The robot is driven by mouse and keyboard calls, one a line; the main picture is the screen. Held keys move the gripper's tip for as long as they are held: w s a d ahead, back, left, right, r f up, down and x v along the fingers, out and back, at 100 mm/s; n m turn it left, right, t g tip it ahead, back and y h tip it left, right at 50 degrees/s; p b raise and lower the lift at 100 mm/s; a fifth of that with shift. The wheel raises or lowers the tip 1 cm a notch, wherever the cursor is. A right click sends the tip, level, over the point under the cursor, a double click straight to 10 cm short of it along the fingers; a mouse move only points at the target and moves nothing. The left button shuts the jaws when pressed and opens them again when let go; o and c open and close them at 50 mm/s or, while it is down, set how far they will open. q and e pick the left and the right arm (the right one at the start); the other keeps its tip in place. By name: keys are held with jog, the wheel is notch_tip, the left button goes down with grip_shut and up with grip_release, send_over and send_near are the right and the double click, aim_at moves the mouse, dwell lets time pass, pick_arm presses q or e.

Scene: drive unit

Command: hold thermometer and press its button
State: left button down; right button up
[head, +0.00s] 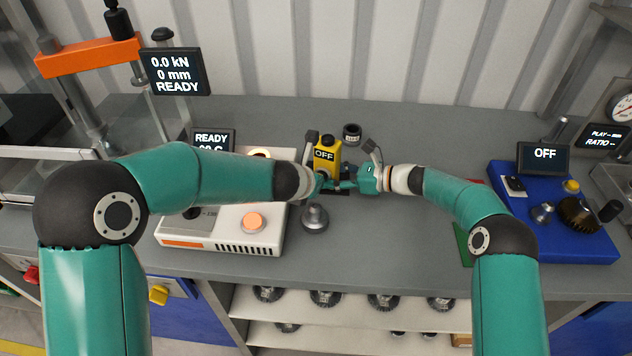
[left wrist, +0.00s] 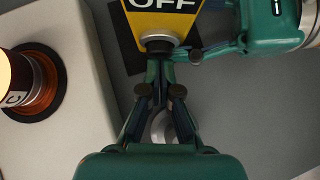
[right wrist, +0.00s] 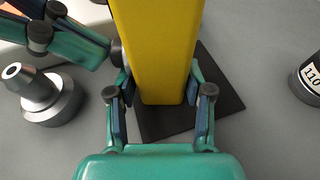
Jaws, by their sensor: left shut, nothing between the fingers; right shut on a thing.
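The yellow thermometer (head: 327,163) stands upright near the middle of the bench, its dark display reading OFF. My right gripper (right wrist: 158,88) is shut on the thermometer's yellow body (right wrist: 155,45), one finger on each side. In the left wrist view the thermometer (left wrist: 138,22) shows a round grey button (left wrist: 160,42) below the display. My left gripper (left wrist: 158,75) is shut and empty, its tips just in front of the button. I cannot tell whether they touch it. The left fingers also show at the upper left of the right wrist view (right wrist: 75,38).
A black pad (right wrist: 215,95) lies under the thermometer. A small metal piece (head: 315,218) stands in front, close to my left gripper. A white heater unit (head: 225,225) stands left, a blue unit (head: 505,200) right.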

pick_arm(q)
jog(key=shift+w+d, duration=0.25)
jog(key=shift+w, duration=0.55)
pick_arm(e)
jog(key=shift+s, duration=0.1)
pick_arm(q)
jog(key=shift+w, duration=0.1)
pick_arm(e)
jog(key=shift+o, duration=0.6)
jog(key=shift+s+a, duration=0.1)
jog(key=shift+o, duration=0.3)
jog(key=shift+a, duration=0.1)
pick_arm(q)
jog(key=shift+s+a, duration=0.25)
jog(key=shift+s, duration=0.35)
pick_arm(e)
jog(key=shift+c, duration=0.8)
pick_arm(q)
jog(key=shift+s+a, duration=0.2)
jog(key=shift+s, duration=0.45)
jog(key=shift+s+a, duration=0.15)
jog(key=shift+s, duration=0.45)
jog(key=v, duration=1)
pick_arm(e)
jog(key=shift+w+d, duration=0.2)
jog(key=shift+d, duration=0.05)
pick_arm(q)
jog(key=shift+s, duration=0.1)
